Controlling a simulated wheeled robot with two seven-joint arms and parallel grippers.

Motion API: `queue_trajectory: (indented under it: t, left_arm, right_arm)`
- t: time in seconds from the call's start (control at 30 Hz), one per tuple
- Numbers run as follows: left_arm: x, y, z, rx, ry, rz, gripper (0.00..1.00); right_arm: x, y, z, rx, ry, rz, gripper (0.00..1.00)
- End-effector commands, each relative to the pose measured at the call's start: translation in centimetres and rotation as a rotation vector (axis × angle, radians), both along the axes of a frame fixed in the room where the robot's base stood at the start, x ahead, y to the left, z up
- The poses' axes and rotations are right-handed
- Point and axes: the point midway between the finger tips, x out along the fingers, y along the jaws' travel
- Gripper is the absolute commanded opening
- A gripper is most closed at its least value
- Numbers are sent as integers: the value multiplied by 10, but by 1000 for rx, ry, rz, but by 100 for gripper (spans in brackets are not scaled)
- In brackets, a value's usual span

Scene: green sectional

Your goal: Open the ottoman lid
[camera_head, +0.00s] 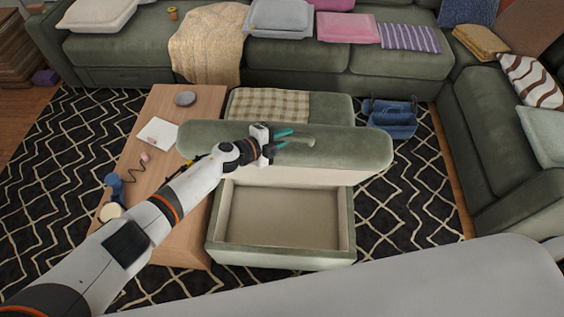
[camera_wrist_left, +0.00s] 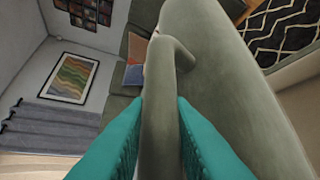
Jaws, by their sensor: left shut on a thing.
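The ottoman (camera_head: 283,258) stands on the rug with its box open at the top, and its beige inside shows empty. Its green lid (camera_head: 345,147) is raised and tilted above the back part of the box. My left gripper (camera_head: 296,138) is at the left part of the lid, shut on the lid's handle (camera_head: 308,141). In the left wrist view, the teal fingers (camera_wrist_left: 160,138) lie on both sides of the green handle (camera_wrist_left: 160,110), with the lid (camera_wrist_left: 215,80) to the right. My right gripper is not in view.
A wooden coffee table (camera_head: 190,111) with several small items stands left of the ottoman. Behind is another green seat with a checked cloth (camera_head: 268,104). A blue caddy (camera_head: 391,116) stands on the rug at right. Green sofa sections (camera_head: 400,71) line the back and right.

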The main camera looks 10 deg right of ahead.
Motion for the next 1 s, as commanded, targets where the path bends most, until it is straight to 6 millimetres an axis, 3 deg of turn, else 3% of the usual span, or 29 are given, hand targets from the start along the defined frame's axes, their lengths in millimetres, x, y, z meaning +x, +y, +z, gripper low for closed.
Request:
queue_trajectory:
  t: [0.23, 0.7, 0.73, 0.83, 1.0]
  left_arm:
    - [27, -8, 15, 0, -1, 2, 0]
    - [31, -9, 20, -2, 0, 3, 0]
    - [31, -9, 20, -2, 0, 3, 23]
    - [31, -9, 20, -1, 1, 3, 40]
    - [30, -9, 19, 0, 1, 2, 41]
  right_arm:
    - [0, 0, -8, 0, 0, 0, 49]
    - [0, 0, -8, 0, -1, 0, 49]
    - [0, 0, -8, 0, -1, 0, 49]
    - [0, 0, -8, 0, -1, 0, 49]
    - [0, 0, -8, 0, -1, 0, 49]
